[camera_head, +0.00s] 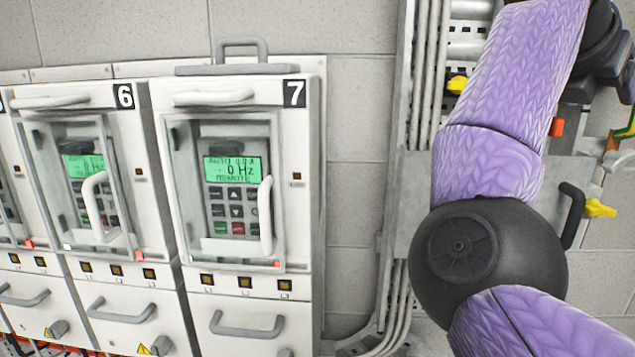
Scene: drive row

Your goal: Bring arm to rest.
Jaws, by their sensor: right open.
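My right arm, in a purple knitted sleeve with a round black elbow joint, rises from the lower right corner to the top right. My right gripper (614,78) is at the upper right edge, dark and partly cut off by the frame. It is open, and I see nothing held in it. Its fingertips are hard to make out against the wall fittings. My left arm and gripper are not in view.
Drive cabinet 7 (312,200) and drive cabinet 6 (142,200) stand at left, doors closed, green displays lit. Conduits (421,70) run up the wall beside my arm. A yellow handle (600,208) and a grey box (563,180) are close behind the elbow.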

